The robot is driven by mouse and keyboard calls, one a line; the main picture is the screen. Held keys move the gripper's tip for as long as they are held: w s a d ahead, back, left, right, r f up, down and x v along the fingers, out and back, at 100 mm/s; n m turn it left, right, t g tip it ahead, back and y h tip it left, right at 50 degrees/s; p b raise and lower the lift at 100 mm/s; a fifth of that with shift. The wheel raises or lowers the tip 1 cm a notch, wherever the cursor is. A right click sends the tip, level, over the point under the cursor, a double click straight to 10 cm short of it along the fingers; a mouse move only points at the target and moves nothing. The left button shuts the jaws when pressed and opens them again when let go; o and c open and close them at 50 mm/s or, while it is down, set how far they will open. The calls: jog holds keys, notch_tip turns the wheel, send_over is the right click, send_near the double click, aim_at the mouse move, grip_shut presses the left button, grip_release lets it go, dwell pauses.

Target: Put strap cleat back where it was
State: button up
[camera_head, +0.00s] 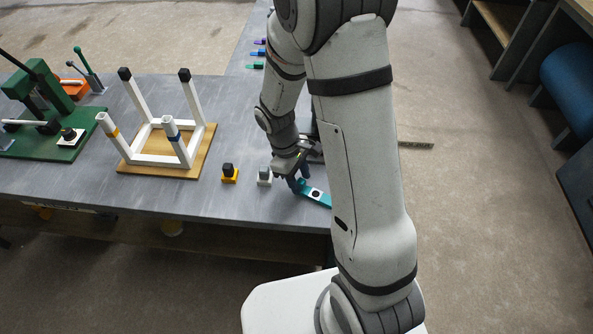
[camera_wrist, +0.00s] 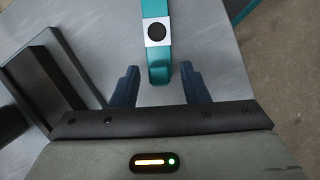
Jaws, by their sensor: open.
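A teal strip with a white plate and a dark round spot, which looks like the strap cleat (camera_head: 320,197), lies at the table's front edge in the head view. In the wrist view the strip (camera_wrist: 158,62) runs from the top edge down to between my fingers. My gripper (camera_head: 301,185) is open. In the wrist view its two dark blue fingertips (camera_wrist: 159,74) stand one on each side of the strip's near end, with a gap on both sides. My arm hides part of the strip in the head view.
A grey block with a dark top (camera_head: 264,176) and a yellow block with a black knob (camera_head: 229,173) stand left of my gripper. Small coloured pieces (camera_head: 257,53) lie farther back.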

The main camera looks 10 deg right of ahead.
jog(key=v, duration=1.2)
notch_tip(320, 180, up, 6)
jog(key=m+t+y, duration=0.1)
jog(key=m+t, duration=0.1)
jog(key=m, duration=0.2)
send_over(303, 192)
jog(key=s+d+r+m+t+y, duration=0.1)
jog(key=s+d+r+m+t, duration=0.1)
jog(key=s, duration=0.7)
jog(key=shift+d+r+m+t+y+b, duration=0.35)
jog(key=shift+r+m+t, duration=0.25)
jog(key=shift+r+m, duration=0.95)
jog(key=shift+s+d+f+m, duration=0.1)
jog(key=shift+f+m, duration=0.25)
